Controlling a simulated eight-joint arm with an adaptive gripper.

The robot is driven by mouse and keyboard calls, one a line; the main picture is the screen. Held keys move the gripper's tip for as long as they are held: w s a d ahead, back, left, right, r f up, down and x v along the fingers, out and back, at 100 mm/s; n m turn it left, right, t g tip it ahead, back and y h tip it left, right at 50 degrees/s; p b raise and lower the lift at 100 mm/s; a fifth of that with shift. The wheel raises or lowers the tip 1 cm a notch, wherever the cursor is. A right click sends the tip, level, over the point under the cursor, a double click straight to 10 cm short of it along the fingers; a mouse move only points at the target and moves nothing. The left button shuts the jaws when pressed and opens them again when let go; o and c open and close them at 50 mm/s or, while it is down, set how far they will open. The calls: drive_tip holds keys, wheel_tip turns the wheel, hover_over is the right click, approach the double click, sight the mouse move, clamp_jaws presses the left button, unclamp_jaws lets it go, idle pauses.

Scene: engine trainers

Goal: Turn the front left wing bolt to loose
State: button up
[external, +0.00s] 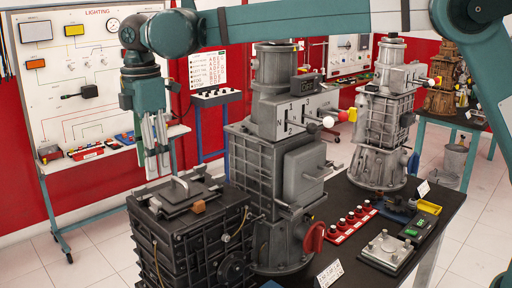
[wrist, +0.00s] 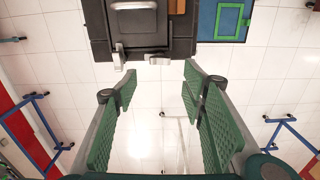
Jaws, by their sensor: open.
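A metal plate (external: 389,251) with several small upright fasteners, which look like wing bolts, lies near the front right of the dark table. They are too small to tell how each is turned, and I cannot tell which is the front left one. My gripper (external: 158,172) points down at the left, over the far edge of a black ribbed housing, well away from the plate. In the wrist view my gripper (wrist: 160,80) is open, with nothing between its green pads. The plate does not show in the wrist view.
The black housing (external: 190,235) has a lid with a raised grip.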

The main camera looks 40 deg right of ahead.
drive_tip(key=shift+r, duration=0.9)
drive_tip(key=s+d+r+m+t+p, duration=0.1)
drive_tip(key=s+d+r+m+p, duration=0.25)
drive_tip(key=d, duration=0.65)
drive_tip(key=s+d+r+m+t+y+p, duration=0.1)
drive_tip(key=s+d+r+m, duration=0.2)
drive_tip(key=s+d+r, duration=0.5)
drive_tip(key=s+d+r+m+t+p, duration=0.1)
drive_tip(key=d+r+m+p, duration=0.15)
drive_tip(key=d, duration=0.95)
drive_tip(key=s+d+f+m+t+b, duration=0.2)
drive_tip(key=s+d+f+m+b, duration=0.2)
drive_tip(key=s+d+f+b, duration=0.3)
drive_tip(key=s+d+f+m+t+h+b, duration=0.1)
drive_tip(key=s+d+f+m+b, duration=0.3)
drive_tip(key=s+d+f, duration=1.2)
drive_tip(key=s+f+t+b, duration=0.1)
drive_tip(key=s+f+b, duration=0.1)
drive_tip(key=s+f, duration=0.4)
drive_tip(key=shift+s+f+b, duration=0.3)
drive_tip(key=shift+s+b, duration=0.05)
drive_tip(key=shift+b, duration=0.05)
